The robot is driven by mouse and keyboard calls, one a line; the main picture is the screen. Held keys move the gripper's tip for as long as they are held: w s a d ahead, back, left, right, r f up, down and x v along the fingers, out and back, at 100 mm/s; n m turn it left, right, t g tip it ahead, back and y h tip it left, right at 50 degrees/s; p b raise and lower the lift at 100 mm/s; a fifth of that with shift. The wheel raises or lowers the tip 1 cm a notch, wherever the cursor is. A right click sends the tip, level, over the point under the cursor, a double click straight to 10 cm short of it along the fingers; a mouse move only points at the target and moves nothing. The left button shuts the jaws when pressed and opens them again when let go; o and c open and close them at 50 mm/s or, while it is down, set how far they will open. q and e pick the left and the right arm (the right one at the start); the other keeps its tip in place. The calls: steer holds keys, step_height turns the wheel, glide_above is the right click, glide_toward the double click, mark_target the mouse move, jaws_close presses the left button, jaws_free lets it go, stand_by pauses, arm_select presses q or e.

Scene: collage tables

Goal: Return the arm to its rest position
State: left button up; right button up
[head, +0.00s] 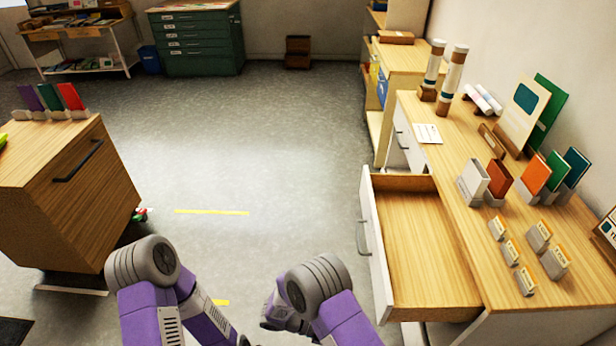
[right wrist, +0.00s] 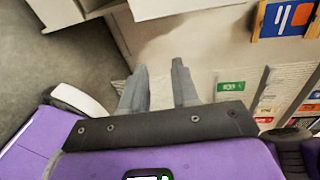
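My two purple and grey arms show at the bottom of the head view, both bent low in front of my body. The left gripper is not visible in the head view; only its arm links show. My right gripper (right wrist: 160,88) shows in the right wrist view. Its two grey fingers are apart with nothing between them. Past the fingers are a pale surface and the side of a white cabinet (right wrist: 155,8). In the head view the right arm is left of the open drawer (head: 425,245), with a visible gap to the drawer front.
The open drawer, empty where visible, juts from the right-hand wooden table (head: 470,215), which holds cards, small stands and tubes. A wooden cabinet (head: 50,165) stands at left. A green drawer cabinet (head: 195,40) stands at the back.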

steer(key=s+a+f+m+g+y, duration=0.2)
steer(key=s+f+m+y, duration=0.3)
steer(key=m+y, duration=0.6)
steer(key=s+a+f+m+g+y, duration=0.15)
steer(key=s+f+m+y, duration=0.45)
steer(key=m, duration=0.8)
steer(key=w+m+t, duration=0.1)
steer(key=m+t, duration=0.1)
steer(key=m, duration=0.2)
steer(key=w+d+r+m+t+y, duration=0.1)
steer(key=w+m, duration=0.1)
steer(key=m, duration=0.2)
steer(key=w+d+m+t, duration=0.1)
steer(key=m+t, duration=0.1)
steer(key=m, duration=0.2)
steer(key=shift+w+d+r+t+y, duration=0.25)
steer(key=shift+w+r+t+y, duration=0.05)
steer(key=shift+r+t+y, duration=0.1)
